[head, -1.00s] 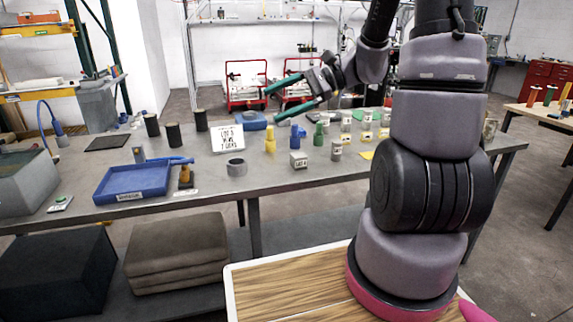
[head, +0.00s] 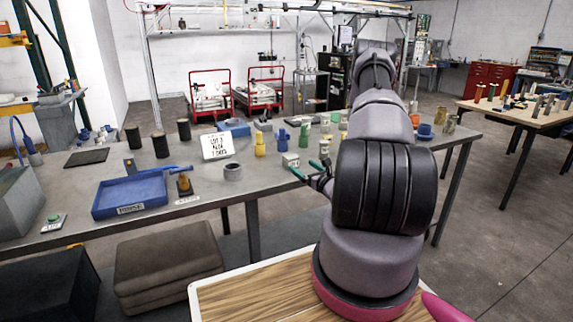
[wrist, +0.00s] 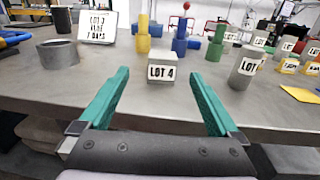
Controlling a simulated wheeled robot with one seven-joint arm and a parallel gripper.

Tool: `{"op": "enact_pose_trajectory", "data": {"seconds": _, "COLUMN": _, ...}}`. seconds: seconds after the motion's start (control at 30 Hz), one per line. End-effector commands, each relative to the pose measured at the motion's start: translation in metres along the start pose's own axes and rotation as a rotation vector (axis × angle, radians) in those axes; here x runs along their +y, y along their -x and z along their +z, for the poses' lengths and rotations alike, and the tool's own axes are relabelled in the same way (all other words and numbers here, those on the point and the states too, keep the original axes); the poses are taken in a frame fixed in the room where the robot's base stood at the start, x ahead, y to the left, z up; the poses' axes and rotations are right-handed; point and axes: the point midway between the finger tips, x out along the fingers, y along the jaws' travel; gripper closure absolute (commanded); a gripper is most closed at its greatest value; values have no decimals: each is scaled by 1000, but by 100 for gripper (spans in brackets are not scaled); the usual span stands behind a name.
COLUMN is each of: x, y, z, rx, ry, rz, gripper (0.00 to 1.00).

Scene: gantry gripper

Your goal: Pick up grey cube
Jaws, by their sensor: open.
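The grey cube (head: 290,159) sits on the grey workbench, towards its front edge, with a white label on it. In the wrist view the cube (wrist: 162,62) stands upright, its front label reading LOT 4. My gripper (head: 308,165) is low near the bench front, close to the cube. In the wrist view my gripper's green fingers (wrist: 158,75) are spread wide and empty. The cube shows in the gap between the fingertips, a little beyond them, and appears untouched. My arm hides part of the bench in the head view.
A labelled grey cylinder (wrist: 247,67) stands right of the cube. Yellow (wrist: 142,35), blue (wrist: 180,38) and green (wrist: 216,44) pieces stand behind it. A grey ring (wrist: 58,53) lies left. A blue tray (head: 130,194) is farther left. Bare bench surrounds the cube's front.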

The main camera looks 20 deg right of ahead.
Motion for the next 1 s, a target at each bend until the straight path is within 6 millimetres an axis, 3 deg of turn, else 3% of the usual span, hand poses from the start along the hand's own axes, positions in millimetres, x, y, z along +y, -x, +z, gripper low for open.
{"op": "enact_pose_trajectory", "data": {"seconds": 0.2, "x": 1, "y": -36, "z": 1, "rx": -4, "ry": 3, "rz": 4, "gripper": 3}}
{"op": "enact_pose_trajectory", "data": {"seconds": 0.47, "x": 0, "y": -58, "z": 2, "rx": -4, "ry": 2, "rz": 4, "gripper": 3}}
{"op": "enact_pose_trajectory", "data": {"seconds": 0.7, "x": -5, "y": -93, "z": 1, "rx": -4, "ry": 2, "rz": 5, "gripper": 3}}
{"op": "enact_pose_trajectory", "data": {"seconds": 1.0, "x": -5, "y": -104, "z": 1, "rx": -2, "ry": 0, "rz": 4, "gripper": 3}}
